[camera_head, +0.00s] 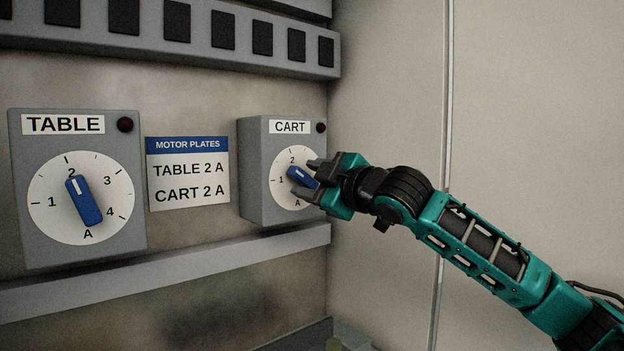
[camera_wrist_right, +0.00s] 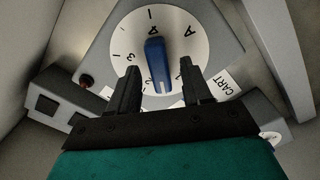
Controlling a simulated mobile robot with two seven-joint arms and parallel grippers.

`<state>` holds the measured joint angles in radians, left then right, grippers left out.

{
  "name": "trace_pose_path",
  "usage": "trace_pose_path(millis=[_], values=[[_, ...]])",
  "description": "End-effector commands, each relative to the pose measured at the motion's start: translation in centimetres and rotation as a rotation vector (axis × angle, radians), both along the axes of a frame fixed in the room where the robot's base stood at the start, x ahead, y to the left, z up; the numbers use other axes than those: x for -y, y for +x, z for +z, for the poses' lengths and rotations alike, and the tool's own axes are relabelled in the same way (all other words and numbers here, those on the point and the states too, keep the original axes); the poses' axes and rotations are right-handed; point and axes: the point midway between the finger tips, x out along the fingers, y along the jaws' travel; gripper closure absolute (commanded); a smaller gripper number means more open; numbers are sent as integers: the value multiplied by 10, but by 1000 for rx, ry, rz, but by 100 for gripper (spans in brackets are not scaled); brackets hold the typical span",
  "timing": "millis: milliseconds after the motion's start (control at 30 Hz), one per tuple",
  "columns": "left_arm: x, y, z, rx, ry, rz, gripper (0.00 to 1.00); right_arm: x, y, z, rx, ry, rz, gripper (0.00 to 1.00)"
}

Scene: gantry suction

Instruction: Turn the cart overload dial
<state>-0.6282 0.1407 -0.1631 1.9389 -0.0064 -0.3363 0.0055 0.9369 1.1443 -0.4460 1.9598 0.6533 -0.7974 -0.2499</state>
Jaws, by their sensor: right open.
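The cart overload dial is a white round face (camera_head: 281,188) on a grey box labelled CART, with a blue knob (camera_head: 296,174). In the head view the knob slants, its upper-left end towards the space between 1 and 2. My right gripper (camera_head: 310,179) is at this dial from the right, covering the face's right side. In the right wrist view the blue knob (camera_wrist_right: 158,68) lies between the lines of the two open fingers (camera_wrist_right: 160,76). I cannot tell whether they touch it. My left gripper is not in view.
A grey TABLE box (camera_head: 30,155) with a similar blue knob (camera_head: 83,200), set near 2, is at the left. A plate (camera_head: 187,174) between them reads TABLE 2 A, CART 2 A. A ledge (camera_head: 180,268) runs below, and a row of dark switches (camera_head: 220,30) above.

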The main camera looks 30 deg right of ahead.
Motion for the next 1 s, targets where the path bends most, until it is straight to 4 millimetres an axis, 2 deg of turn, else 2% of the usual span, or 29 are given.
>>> trace_pose_path(millis=[100, 600, 1000], values=[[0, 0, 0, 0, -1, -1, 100, 0, 0, 0, 0, 0, 0, 53], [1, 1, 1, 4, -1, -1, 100, 0, 0, 0, 0, 0, 0, 100], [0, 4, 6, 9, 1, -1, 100, 0, 0, 0, -6, 60, 1, 100]])
